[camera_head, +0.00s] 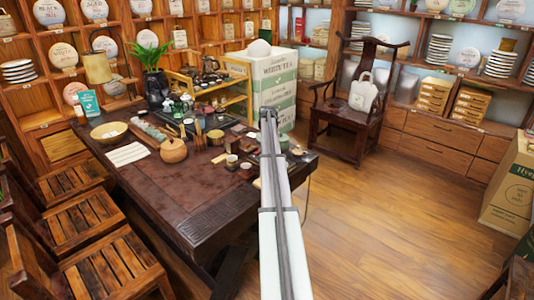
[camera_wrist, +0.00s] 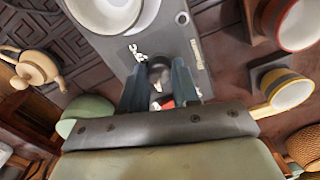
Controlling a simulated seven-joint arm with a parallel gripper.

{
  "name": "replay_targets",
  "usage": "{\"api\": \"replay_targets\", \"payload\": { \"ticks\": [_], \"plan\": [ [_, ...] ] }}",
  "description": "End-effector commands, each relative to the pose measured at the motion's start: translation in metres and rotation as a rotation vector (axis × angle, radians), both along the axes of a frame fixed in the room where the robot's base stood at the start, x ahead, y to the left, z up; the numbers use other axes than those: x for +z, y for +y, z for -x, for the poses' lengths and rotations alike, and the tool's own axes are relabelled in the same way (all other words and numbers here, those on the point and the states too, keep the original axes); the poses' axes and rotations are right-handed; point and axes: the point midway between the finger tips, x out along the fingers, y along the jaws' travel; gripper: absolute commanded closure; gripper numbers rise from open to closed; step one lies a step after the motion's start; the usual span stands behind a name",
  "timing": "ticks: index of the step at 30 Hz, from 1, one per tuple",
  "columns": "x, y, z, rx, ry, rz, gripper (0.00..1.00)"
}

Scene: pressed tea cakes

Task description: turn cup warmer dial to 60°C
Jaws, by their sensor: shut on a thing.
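In the wrist view the cup warmer is a grey slab (camera_wrist: 208,62) with white markings on its top. A white cup or bowl (camera_wrist: 112,12) stands at its far end, cut off by the frame edge. The dial (camera_wrist: 158,70) is a small dark round knob near the warmer's close end. My gripper (camera_wrist: 159,85) has its two blue-grey fingers on either side of the dial, shut on it. A small red patch shows just below the dial. The dial's setting cannot be read. In the head view my arm hides the gripper and the dial.
A yellow-banded cup (camera_wrist: 289,90) and a red-rimmed cup (camera_wrist: 298,24) stand right of the warmer. A green cup (camera_wrist: 88,112) is close at left, a tan teapot (camera_wrist: 38,68) farther left. The dark table (camera_head: 190,205) is clear at its front left.

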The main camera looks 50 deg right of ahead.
Motion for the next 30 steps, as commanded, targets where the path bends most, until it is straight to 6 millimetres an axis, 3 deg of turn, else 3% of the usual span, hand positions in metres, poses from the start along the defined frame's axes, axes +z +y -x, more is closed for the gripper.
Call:
{"api": "replay_targets", "payload": {
  "ticks": [30],
  "plan": [
    [0.0002, -0.0001, 0.0001, -0.836, 0.000, 0.000, 1.00]
  ]
}}
